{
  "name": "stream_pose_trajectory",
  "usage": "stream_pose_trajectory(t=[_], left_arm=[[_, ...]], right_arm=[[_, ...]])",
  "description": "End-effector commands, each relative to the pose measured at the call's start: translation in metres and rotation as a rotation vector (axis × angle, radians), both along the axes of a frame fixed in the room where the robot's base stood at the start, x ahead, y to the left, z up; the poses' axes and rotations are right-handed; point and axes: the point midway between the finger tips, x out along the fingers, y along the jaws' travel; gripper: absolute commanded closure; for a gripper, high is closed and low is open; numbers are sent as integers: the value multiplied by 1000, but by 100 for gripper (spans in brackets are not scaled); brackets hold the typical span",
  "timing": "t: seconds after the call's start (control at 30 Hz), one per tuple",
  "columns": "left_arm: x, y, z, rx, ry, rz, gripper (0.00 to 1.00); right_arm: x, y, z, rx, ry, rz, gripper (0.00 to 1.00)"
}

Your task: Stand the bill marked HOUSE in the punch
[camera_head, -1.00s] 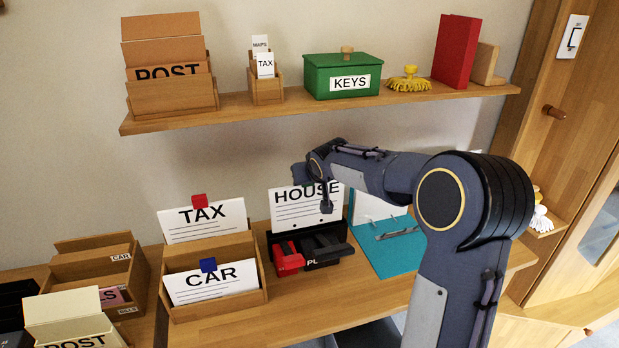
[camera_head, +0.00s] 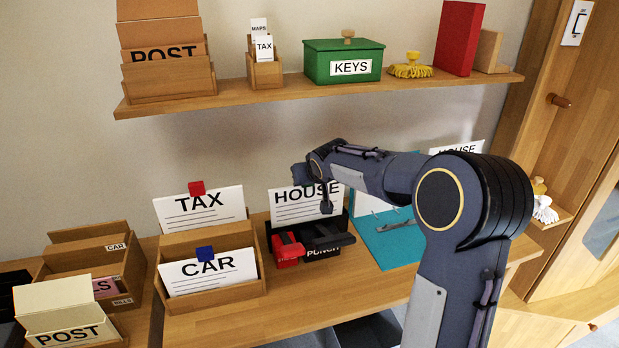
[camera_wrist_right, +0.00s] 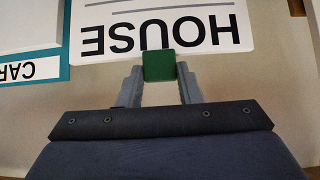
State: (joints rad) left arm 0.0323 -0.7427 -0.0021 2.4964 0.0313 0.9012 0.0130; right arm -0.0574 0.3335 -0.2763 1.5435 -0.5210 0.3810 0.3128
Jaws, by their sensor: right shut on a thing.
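The white bill marked HOUSE (camera_head: 292,209) is upright in the head view. Its lower edge is hidden behind a black tray (camera_head: 345,222) holding a red stapler (camera_head: 287,249) and a black punch (camera_head: 324,243) labelled PUNCH. I cannot tell whether the bill is in the punch slot or behind it. In the right wrist view, the bill (camera_wrist_right: 180,14) appears upside down. My right gripper (camera_wrist_right: 160,72) is shut on a green clip (camera_wrist_right: 159,66) at the bill's lettered edge. In the head view its arm reaches in from the right to the bill's top. My left gripper is not in view.
A wooden rack (camera_head: 212,307) with TAX (camera_head: 200,212) and CAR (camera_head: 212,274) bills stands to the left. A teal board (camera_head: 392,248) lies to the right. Behind my arm, another white sheet reads HOUSE (camera_head: 462,147). A shelf (camera_head: 235,97) runs overhead.

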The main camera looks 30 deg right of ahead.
Motion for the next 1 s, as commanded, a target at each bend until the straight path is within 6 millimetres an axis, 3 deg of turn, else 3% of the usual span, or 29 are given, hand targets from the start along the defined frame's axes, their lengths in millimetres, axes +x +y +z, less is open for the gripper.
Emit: stream_pose_trajectory(t=[0.63, 0.97, 1.0], left_arm=[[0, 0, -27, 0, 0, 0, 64], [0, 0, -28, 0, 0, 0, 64], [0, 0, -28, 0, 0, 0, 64]], right_arm=[[0, 0, -27, 0, -2, 1, 100], [0, 0, -28, 0, -2, 1, 100], [0, 0, -28, 0, -2, 1, 65]])
